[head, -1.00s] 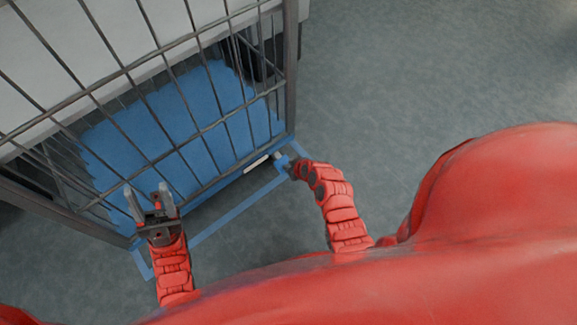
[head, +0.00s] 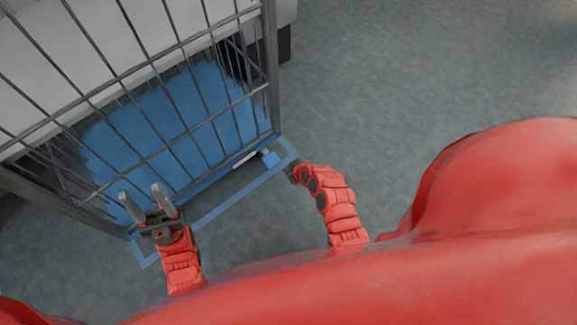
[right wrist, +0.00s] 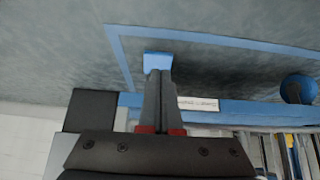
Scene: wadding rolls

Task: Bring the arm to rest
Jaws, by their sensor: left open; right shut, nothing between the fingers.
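My left gripper (head: 143,194) is open and empty in the head view, its two grey fingers pointing up in front of the cart's wire front.
Grey floor (head: 400,80) is clear to the right.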

